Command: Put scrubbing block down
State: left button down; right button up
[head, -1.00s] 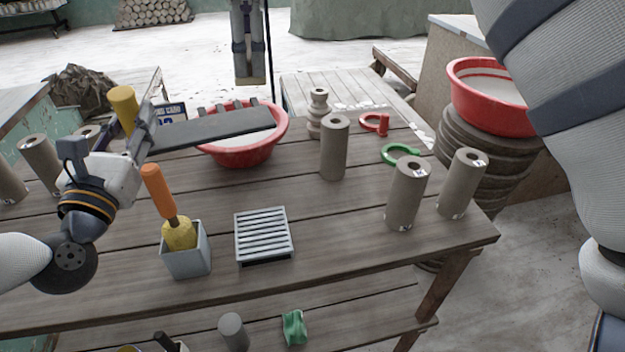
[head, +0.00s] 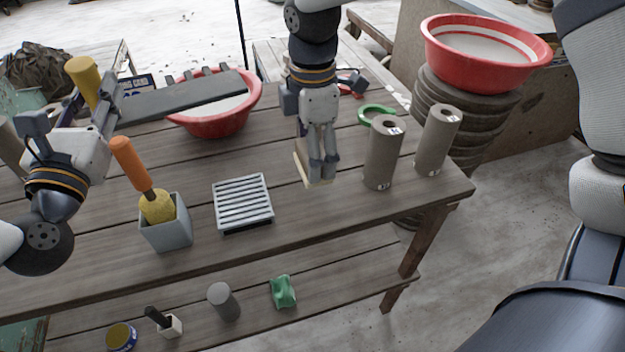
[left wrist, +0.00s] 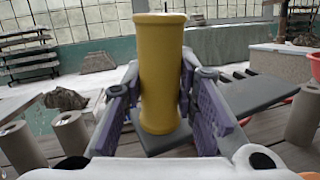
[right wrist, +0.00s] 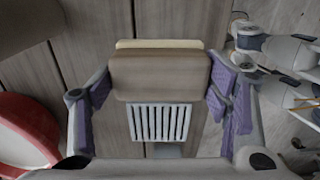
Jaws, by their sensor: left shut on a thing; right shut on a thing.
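The scrubbing block (head: 303,168), brown with a cream layer, is in my right gripper (head: 322,180). This gripper points down over the right half of the table, right of a grey slatted rack (head: 242,203). In the right wrist view the block (right wrist: 160,75) lies between the fingers, and the slatted rack (right wrist: 158,122) shows beyond it. I cannot tell whether the block touches the table. My left gripper (head: 100,105) is shut on the yellow handle (head: 84,82) of a tool. The handle (left wrist: 160,70) stands between the fingers in the left wrist view, with a dark grey flat part (left wrist: 262,92) beyond.
A grey box (head: 168,232) with an orange-handled brush stands left of the rack. A red basin (head: 215,122) is behind the rack. Grey-brown cylinders (head: 384,155) and a green ring (head: 377,113) are right of my right gripper. Bare planks lie between rack and right gripper.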

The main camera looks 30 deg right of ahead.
notch_tip(320, 180, down, 6)
jog(key=shift+r, duration=0.1)
jog(key=o, duration=1.3)
notch_tip(320, 180, up, 12)
